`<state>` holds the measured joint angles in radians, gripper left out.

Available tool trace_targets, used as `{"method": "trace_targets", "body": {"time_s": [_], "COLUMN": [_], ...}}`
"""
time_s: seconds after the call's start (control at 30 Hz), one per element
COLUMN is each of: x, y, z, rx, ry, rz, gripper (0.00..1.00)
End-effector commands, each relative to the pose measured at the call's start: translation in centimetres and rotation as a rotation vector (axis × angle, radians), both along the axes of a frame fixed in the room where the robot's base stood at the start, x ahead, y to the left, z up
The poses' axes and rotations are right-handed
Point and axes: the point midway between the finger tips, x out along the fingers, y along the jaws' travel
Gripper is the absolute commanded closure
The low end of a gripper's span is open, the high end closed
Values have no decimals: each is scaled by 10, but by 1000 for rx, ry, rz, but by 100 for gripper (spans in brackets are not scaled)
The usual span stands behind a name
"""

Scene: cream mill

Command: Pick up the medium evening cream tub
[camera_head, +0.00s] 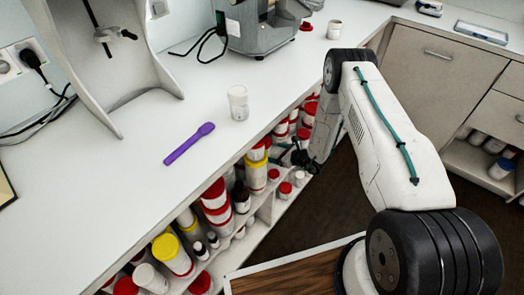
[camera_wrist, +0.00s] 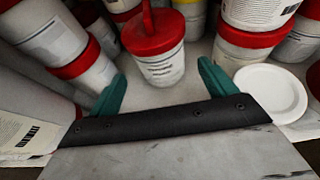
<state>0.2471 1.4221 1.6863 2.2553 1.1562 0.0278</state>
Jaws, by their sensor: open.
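A white tub with a red lid (camera_wrist: 155,48) stands upright in the wrist view, its printed label facing me but too blurred to read. I cannot tell from the label whether it is the medium evening cream tub. My gripper (camera_wrist: 162,76) is open, with one teal finger to the left and one to the right of this tub's near side. Nothing is clamped between the fingers. In the head view my gripper (camera_head: 302,157) is at the shelves under the counter, largely hidden behind my arm.
Red-lidded tubs (camera_wrist: 92,70) crowd the left, and stacked tubs (camera_wrist: 248,42) stand close on the right. A white round lid or tub (camera_wrist: 270,93) lies right of my gripper. The counter (camera_head: 130,205) above holds a white jar (camera_head: 238,102) and a purple spatula (camera_head: 188,144).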

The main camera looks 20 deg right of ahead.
Motion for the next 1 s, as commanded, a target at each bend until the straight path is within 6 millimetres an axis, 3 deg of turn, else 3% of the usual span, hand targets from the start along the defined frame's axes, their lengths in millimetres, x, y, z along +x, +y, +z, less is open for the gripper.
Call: {"method": "trace_targets", "body": {"time_s": [0.4,0.73,0.9,1.0], "x": [35,42,42,42], "y": [27,30,30,30], "z": [-20,-22,-22,-21], "rx": [0,1,1,0], "ry": [-1,-1,-1,-2], "rz": [3,0,0,0], "gripper": [16,16,62,62]}}
